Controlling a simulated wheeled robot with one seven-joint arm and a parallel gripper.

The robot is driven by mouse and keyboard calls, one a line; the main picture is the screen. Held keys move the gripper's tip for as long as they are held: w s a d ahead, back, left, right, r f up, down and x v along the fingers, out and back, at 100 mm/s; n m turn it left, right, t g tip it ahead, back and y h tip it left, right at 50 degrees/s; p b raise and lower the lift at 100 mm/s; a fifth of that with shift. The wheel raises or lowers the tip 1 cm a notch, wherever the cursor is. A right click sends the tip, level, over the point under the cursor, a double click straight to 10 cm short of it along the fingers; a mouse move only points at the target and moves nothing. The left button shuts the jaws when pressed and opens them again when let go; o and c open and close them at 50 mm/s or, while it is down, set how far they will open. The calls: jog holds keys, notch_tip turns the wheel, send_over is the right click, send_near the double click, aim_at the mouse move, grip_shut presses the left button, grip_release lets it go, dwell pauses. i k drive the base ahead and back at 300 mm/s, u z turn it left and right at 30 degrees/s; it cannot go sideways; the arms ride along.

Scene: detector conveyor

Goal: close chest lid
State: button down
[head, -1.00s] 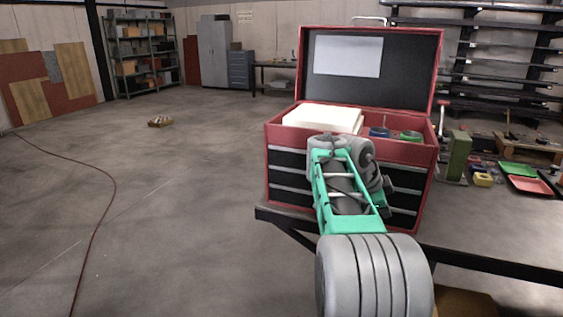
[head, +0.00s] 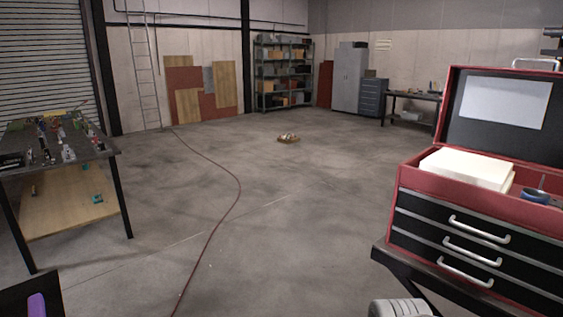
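The red tool chest (head: 411,207) stands on a dark table at the right of the head view, its right side cut off by the picture edge. Its lid (head: 462,118) is open and stands up, leaning back, with a pale sheet on its dark inside. A white block (head: 466,168) and a blue ring-like item (head: 535,196) sit in the top compartment. The black drawers with pale handles look shut. Only a grey piece of my arm shows at the bottom, below the chest. My gripper is out of view.
A dark workbench (head: 60,150) with small items stands at the left. A red cable (head: 238,190) runs along the floor, and a small tray of items (head: 288,139) lies farther back. The middle floor is otherwise open. Shelves and cabinets line the far wall.

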aim_at(514, 115)
jog(key=u, duration=0.55)
jog(key=i, duration=3.15)
jog(key=z, duration=2.85)
